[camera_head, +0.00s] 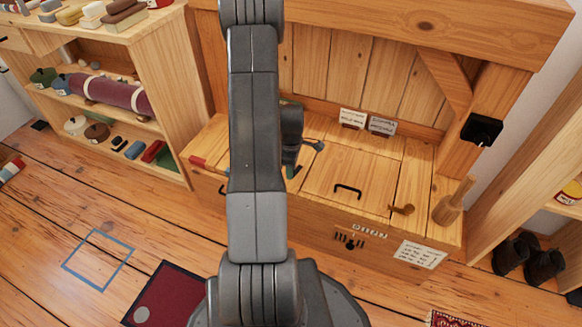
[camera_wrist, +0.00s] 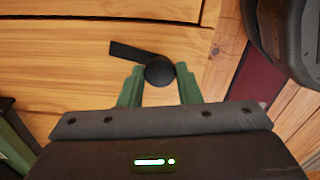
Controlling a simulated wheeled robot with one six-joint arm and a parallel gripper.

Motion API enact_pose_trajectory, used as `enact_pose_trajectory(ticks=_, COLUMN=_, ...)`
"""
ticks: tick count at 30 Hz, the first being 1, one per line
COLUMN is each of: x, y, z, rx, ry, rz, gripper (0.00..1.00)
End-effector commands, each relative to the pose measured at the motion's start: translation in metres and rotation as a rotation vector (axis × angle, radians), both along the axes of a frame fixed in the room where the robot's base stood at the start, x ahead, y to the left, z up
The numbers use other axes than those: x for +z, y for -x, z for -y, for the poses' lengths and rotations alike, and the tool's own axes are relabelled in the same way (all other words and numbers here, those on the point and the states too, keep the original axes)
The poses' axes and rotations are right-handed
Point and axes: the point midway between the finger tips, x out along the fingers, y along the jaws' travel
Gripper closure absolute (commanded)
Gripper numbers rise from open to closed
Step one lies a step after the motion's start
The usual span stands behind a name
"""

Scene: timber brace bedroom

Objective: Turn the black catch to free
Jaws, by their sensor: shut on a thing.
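The black catch (camera_wrist: 133,53) shows in the wrist view as a round hub with a flat arm pointing to the upper left, on a pale wooden surface. My gripper (camera_wrist: 160,70) has its two green fingers on either side of the round hub and is shut on it. The catch's arm sticks out beyond the fingers. In the head view my arm hides the catch and most of the gripper, over the left part of the wooden bench.
The bench has a lid with a black handle (camera_head: 348,189), a brass catch (camera_head: 402,209) and a wooden mallet-like piece (camera_head: 453,202) at its right. Cards (camera_head: 381,125) stand at the back. A loaded shelf (camera_head: 155,75) is close on the left. Open floor (camera_head: 50,215) lies front left.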

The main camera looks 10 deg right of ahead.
Motion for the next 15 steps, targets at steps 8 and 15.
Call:
enact_pose_trajectory(ticks=8, x=0.0005, y=-0.0003, z=0.0001, rx=0.163, ry=0.0, rz=0.0, gripper=0.92)
enact_pose_trajectory(ticks=15, x=0.0003, y=-0.0003, z=0.0001, rx=0.231, ry=0.0, rz=0.0, gripper=0.92)
